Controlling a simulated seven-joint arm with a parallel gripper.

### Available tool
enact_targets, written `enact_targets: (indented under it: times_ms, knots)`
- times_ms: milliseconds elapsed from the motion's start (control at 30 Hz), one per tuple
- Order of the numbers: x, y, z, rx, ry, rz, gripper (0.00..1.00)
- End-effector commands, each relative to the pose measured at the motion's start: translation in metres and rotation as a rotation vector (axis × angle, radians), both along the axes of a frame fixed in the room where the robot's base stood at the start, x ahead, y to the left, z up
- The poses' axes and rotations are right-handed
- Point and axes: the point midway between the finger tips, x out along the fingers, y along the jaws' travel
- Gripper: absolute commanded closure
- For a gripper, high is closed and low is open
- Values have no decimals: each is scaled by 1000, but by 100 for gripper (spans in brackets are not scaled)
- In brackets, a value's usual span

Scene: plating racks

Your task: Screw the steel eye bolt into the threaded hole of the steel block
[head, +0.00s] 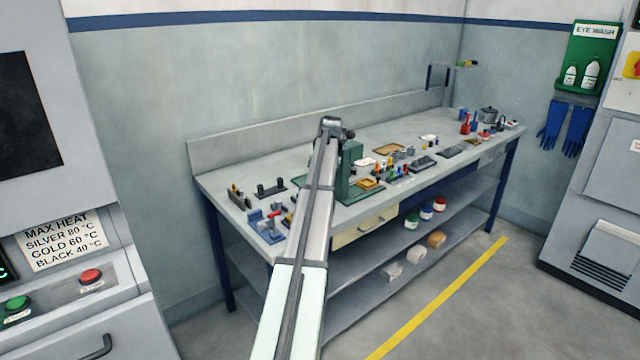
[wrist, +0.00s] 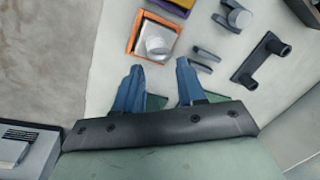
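My gripper (wrist: 158,69) shows in the wrist view with two blue fingers apart and nothing visible between them. It is over the workbench, near its edge. In the head view my arm reaches out over the bench and the fingers are hidden. Ahead of the fingers in the wrist view is an orange-edged square piece (wrist: 135,44) with a pale grey rounded part (wrist: 157,41) on it. I cannot tell whether either belongs to the steel block or the eye bolt. I cannot pick out the eye bolt or the threaded hole in either view.
A dark plate with two posts (wrist: 262,58) lies right of the fingers; it also shows in the head view (head: 270,189). Small grey pieces (wrist: 206,56) lie between. A green machine (head: 351,165) stands beside my arm. The bench (head: 222,178) holds many small items toward its far end.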

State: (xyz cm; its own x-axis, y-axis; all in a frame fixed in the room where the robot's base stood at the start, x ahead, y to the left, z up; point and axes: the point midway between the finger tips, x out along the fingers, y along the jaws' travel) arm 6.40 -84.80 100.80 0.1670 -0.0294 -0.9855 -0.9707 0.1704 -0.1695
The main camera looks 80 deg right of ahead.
Motion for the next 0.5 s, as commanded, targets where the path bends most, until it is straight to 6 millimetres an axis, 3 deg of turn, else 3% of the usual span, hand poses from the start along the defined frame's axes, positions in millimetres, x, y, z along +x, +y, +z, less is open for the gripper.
enact_targets:
  times_ms: [500]
  knots:
    - [2, -5, 0, 1, 0, 473, 60]
